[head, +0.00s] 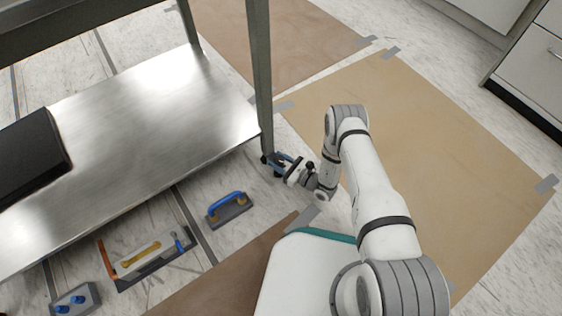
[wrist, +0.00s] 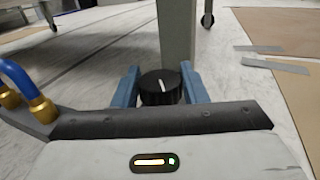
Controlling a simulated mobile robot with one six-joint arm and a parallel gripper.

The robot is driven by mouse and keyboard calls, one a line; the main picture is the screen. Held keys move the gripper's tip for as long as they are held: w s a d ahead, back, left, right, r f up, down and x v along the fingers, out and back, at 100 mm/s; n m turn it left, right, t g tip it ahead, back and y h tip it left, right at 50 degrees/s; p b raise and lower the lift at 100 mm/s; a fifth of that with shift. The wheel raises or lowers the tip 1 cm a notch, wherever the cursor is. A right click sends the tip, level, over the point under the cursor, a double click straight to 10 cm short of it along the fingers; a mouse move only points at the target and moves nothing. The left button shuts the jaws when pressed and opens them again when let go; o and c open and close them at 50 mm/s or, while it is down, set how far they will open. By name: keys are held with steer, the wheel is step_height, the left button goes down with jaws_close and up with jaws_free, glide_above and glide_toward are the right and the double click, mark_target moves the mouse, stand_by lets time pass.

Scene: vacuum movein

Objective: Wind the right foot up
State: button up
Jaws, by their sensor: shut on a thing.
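The right foot is a round black knob (wrist: 160,87) with a white mark on its top, at the bottom of the table's grey leg (wrist: 177,35). In the wrist view the blue fingers of my gripper (wrist: 159,92) stand on either side of the knob and are shut on it. The white mark points up and slightly left. In the head view my gripper (head: 275,162) is low at the foot of the right leg (head: 259,75), and the foot itself is mostly hidden there by the fingers.
The steel table's lower shelf (head: 150,125) holds a black box (head: 30,155). On the floor are a blue-handled tool (head: 229,208), a tray with an orange end (head: 145,255) and a grey block with blue knobs (head: 75,300). Taped brown sheets (head: 430,140) cover the floor at right.

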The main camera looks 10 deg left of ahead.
steer(key=n+g, duration=0.3)
steer(key=g, duration=0.2)
steer(key=n+g, duration=0.3)
steer(key=g, duration=0.2)
steer(key=shift+a+n+y, duration=0.15)
steer(key=shift+n+y, duration=0.25)
steer(key=shift+s+n+g+h, duration=0.1)
steer(key=shift+n+g+h, duration=0.95)
steer(key=shift+g, duration=0.8)
steer(key=shift+n+g+h, duration=0.65)
steer(key=shift+n+g, duration=0.8)
steer(key=shift+g, duration=0.7)
steer(key=o, duration=1)
steer(key=shift+c, duration=0.2)
